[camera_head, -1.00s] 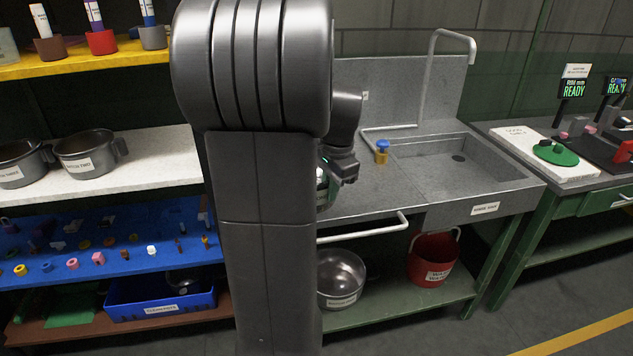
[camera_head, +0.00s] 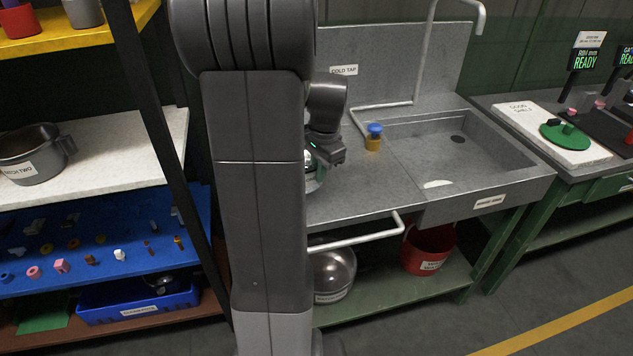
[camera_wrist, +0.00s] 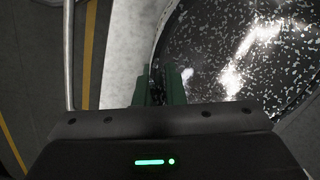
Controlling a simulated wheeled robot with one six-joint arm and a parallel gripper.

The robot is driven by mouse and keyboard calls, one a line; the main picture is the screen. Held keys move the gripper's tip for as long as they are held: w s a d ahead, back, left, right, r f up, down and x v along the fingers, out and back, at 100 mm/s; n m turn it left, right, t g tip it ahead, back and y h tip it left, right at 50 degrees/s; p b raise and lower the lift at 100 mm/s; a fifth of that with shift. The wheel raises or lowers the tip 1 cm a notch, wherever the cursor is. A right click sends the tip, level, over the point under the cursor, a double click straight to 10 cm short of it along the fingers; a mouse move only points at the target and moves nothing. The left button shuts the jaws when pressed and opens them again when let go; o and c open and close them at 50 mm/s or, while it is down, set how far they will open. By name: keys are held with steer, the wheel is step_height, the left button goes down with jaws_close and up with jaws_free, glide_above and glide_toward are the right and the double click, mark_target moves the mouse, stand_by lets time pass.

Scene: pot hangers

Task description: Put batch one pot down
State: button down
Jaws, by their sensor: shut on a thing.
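A pot with a dark, white-speckled, shiny inside (camera_wrist: 240,60) fills the upper right of the wrist view. My gripper (camera_wrist: 157,88) is shut on its near left rim, with green fingers around the wall. In the head view a small part of the held pot (camera_head: 314,180) shows beside my arm, over the left part of the grey sink counter (camera_head: 365,190). My gripper (camera_head: 326,152) is partly hidden there. The pot's label is not in view. I cannot tell whether the pot's base touches the counter.
A blue-topped yellow item (camera_head: 373,138) stands on the counter, left of the sink basin (camera_head: 450,150). A rail (camera_head: 355,235) runs along the front. Another pot (camera_head: 35,155) sits on the white shelf.

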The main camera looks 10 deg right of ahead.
steer(key=shift+f, duration=1.9)
steer(key=c, duration=1.5)
jaws_free()
steer(key=shift+f, duration=0.15)
steer(key=r, duration=0.4)
steer(key=s+r, duration=0.1)
steer(key=r, duration=0.7)
steer(key=shift+s+d+r, duration=0.1)
steer(key=shift+s+d, duration=0.2)
steer(key=shift+d, duration=0.05)
